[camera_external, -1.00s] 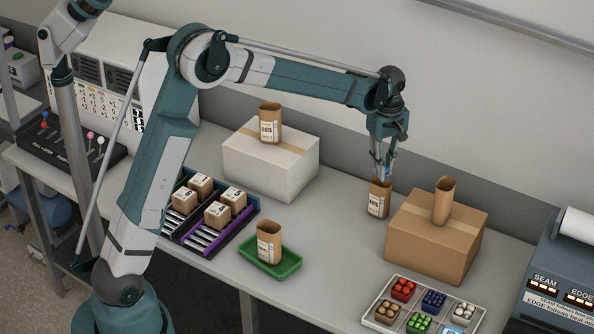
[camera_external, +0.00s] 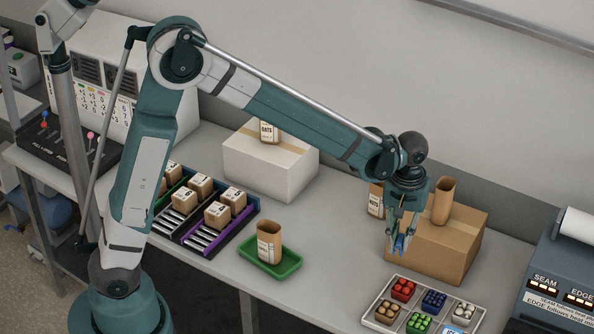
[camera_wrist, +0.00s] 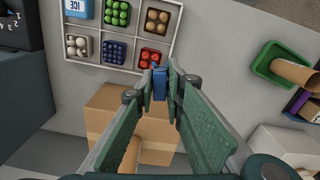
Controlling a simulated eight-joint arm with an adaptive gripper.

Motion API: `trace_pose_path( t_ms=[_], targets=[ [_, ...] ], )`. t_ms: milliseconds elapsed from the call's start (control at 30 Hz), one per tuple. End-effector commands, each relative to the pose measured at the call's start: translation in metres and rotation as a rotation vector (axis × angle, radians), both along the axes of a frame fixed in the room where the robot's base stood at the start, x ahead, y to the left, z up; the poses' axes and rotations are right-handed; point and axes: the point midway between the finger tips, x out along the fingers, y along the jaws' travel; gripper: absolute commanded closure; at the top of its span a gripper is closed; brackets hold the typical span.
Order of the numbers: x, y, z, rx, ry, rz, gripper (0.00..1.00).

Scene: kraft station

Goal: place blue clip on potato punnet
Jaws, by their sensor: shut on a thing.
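My gripper (camera_external: 402,243) is shut on the blue clip (camera_external: 400,246), holding it in the air behind the white tray, in front of the tan carton. The clip also shows in the wrist view (camera_wrist: 159,84) between the fingertips of my gripper (camera_wrist: 160,80). The potato punnet (camera_external: 388,312), with brown round items, sits in the tray's front left compartment. It shows in the wrist view (camera_wrist: 156,21) at the top, beyond the red punnet. The clip and punnet are apart.
The white divided tray (camera_external: 398,278) also holds red, blue, green and white punnets. A tan carton (camera_external: 452,258) carries a paper bag (camera_external: 444,201). Another bag (camera_external: 375,200) stands behind my gripper. A green tray (camera_external: 288,266) with a bag is left, with clear table between.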

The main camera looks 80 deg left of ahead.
Motion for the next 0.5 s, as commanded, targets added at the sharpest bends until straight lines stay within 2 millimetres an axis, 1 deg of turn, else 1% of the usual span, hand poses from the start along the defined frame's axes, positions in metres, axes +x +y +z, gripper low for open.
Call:
trace_pose_path(
  t_ms=[33, 200, 433, 500],
  targets=[
    [-0.005, -0.013, 0.001, 0.0, 0.0, -0.033, 0.95],
    [-0.02, -0.042, 0.001, 0.0, 0.0, -0.116, 0.95],
    [-0.035, -0.069, 0.0, 0.0, 0.0, -0.199, 0.95],
    [-0.033, -0.067, -0.011, 0.0, 0.0, -0.196, 0.95]
  ],
)
